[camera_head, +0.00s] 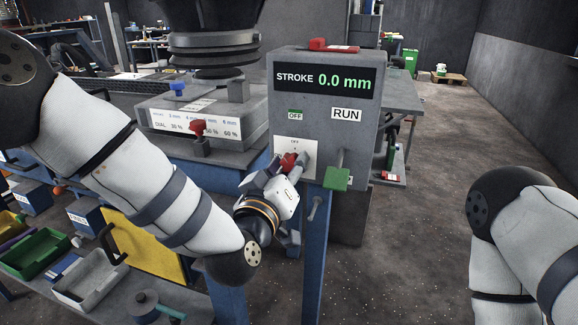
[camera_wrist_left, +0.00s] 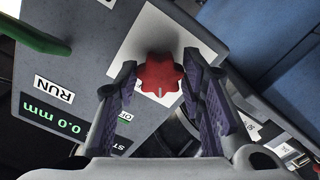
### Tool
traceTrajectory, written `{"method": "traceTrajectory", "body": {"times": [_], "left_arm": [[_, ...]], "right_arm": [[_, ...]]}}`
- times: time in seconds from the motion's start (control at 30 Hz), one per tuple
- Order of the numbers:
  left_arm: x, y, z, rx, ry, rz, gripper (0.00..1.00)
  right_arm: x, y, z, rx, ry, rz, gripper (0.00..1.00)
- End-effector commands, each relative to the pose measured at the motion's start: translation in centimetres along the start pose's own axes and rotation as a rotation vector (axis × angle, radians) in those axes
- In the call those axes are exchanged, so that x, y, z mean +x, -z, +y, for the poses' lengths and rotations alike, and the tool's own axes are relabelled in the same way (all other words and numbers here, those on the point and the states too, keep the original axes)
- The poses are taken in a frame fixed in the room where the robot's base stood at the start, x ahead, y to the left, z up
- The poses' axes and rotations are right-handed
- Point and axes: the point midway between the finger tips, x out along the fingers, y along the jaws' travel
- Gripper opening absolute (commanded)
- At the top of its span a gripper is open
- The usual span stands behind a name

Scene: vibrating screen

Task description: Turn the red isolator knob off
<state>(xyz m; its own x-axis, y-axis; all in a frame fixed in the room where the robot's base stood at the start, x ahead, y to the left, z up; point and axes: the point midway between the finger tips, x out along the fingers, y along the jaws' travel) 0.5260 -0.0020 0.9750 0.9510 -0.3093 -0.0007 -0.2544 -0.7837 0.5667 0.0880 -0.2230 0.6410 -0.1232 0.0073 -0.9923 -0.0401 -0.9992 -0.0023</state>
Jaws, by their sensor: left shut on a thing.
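The red isolator knob (camera_head: 289,161) sits on a white plate (camera_head: 284,146) low on the front of the grey control box (camera_head: 322,130). My left gripper (camera_head: 292,164) is shut on the knob. In the left wrist view the lobed red knob (camera_wrist_left: 160,78) sits between the two dark ridged fingers of the left gripper (camera_wrist_left: 160,88). A short white mark on the knob points toward the bottom of that picture. My right arm shows at the right edge, but its gripper is out of view.
A green-ended lever (camera_head: 337,179) sticks out right of the knob. The display (camera_head: 325,80) reads STROKE 0.0 mm, with a RUN label (camera_head: 346,114) below. A red part (camera_head: 333,45) lies on the box top. Another red knob (camera_head: 198,128) stands left. Floor at right is open.

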Motion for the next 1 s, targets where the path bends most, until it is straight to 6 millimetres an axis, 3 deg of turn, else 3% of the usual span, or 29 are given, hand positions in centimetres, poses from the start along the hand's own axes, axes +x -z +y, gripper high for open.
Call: {"method": "traceTrajectory", "body": {"times": [0.5,1.0], "left_arm": [[0.07,0.14,0.15,0.435,-0.003,0.005,0.08],[0.07,0.14,0.07,0.61,-0.001,0.005,0.08]], "right_arm": [[-0.02,0.0,0.0,0.0,0.0,0.0,0.4],[-0.02,0.01,0.0,0.0,0.0,0.001,0.4]]}}
